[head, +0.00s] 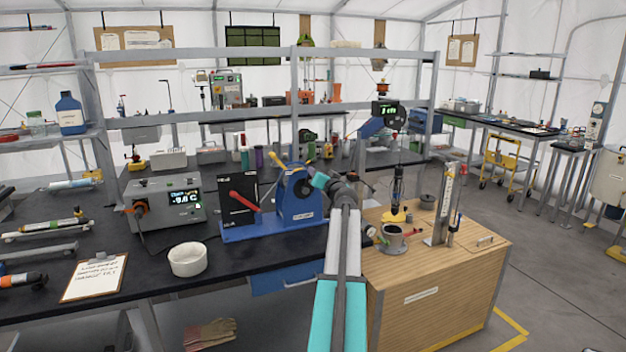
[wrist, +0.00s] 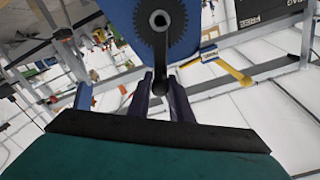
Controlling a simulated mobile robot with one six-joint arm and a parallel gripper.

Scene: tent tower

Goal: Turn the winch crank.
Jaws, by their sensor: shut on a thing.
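The blue winch (head: 298,205) stands on a blue base on the dark bench. In the wrist view its blue side (wrist: 122,22) and dark toothed gear (wrist: 160,42) are close ahead. The dark crank (wrist: 159,72) runs down from the gear hub. My gripper (wrist: 162,90) is shut on the crank's lower end, one dark finger on each side. In the head view the teal end of my arm (head: 321,181) is just right of the winch and hides the crank.
A yellow-tipped lever (wrist: 239,76) is right of the crank. A red lever (head: 244,201) and a grey display box (head: 168,215) are left of the winch. A white bowl (head: 188,260) and a clipboard (head: 95,277) lie nearer. A wooden cabinet (head: 430,310) with instruments stands right.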

